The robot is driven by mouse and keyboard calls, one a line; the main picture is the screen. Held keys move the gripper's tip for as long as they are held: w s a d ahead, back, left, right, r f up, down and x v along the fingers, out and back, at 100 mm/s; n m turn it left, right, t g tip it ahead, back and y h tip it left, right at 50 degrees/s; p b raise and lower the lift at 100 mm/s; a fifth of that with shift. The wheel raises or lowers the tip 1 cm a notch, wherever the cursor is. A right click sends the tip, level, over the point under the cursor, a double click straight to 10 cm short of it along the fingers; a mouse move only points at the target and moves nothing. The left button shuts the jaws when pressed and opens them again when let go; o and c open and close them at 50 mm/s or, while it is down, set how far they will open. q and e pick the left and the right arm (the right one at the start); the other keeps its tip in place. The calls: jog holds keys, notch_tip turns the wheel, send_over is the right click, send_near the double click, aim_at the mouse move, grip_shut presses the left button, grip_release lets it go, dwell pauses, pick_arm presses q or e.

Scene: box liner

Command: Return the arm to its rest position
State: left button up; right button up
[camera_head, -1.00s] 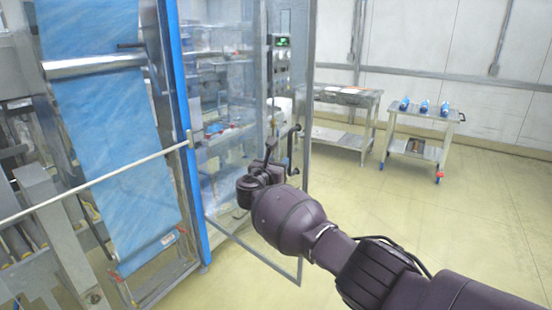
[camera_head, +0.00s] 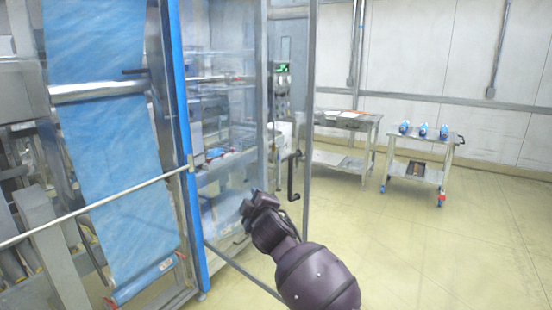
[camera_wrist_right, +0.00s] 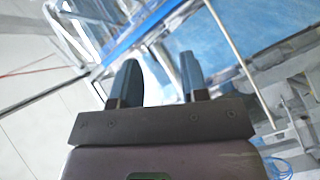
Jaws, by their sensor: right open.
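My right arm comes in from the bottom of the head view, and its gripper (camera_head: 247,207) is in front of the machine's open glass door, below and left of the dark door handle (camera_head: 293,176). The gripper is apart from the handle. In the right wrist view the two dark fingers (camera_wrist_right: 159,82) stand apart with nothing between them. The liner machine's blue post and blurred frame show behind the fingers. My left gripper is not in view.
The machine with its blue film sheet (camera_head: 112,170) and a long pale rod (camera_head: 95,206) fills the left. A steel table (camera_head: 345,125) and a cart (camera_head: 418,165) with blue bottles stand at the back right. The yellowish floor (camera_head: 440,255) at the right is clear.

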jog(key=s+d+f+m+h, duration=0.1)
jog(key=s+d+f+m, duration=0.5)
jog(key=s+d+f, duration=0.4)
jog(key=s+d+f+m+h, duration=0.1)
jog(key=s+d+f+m, duration=0.6)
jog(key=d, duration=0.4)
jog(key=s+d+f+g+h, duration=0.1)
jog(key=s+d+f, duration=0.3)
jog(key=s, duration=0.4)
jog(key=s+d+f+m+g+h, duration=0.1)
jog(key=s+d+f, duration=0.3)
jog(key=s, duration=0.5)
jog(key=s+d+f+g+h, duration=0.1)
jog(key=s+d+f+g, duration=0.1)
jog(key=s+d+f, duration=0.2)
jog(key=s+f, duration=0.3)
jog(key=s, duration=0.2)
jog(key=shift+d+f+m+g, duration=0.15)
jog(key=shift+f+m+g, duration=0.15)
jog(key=shift+m, duration=0.1)
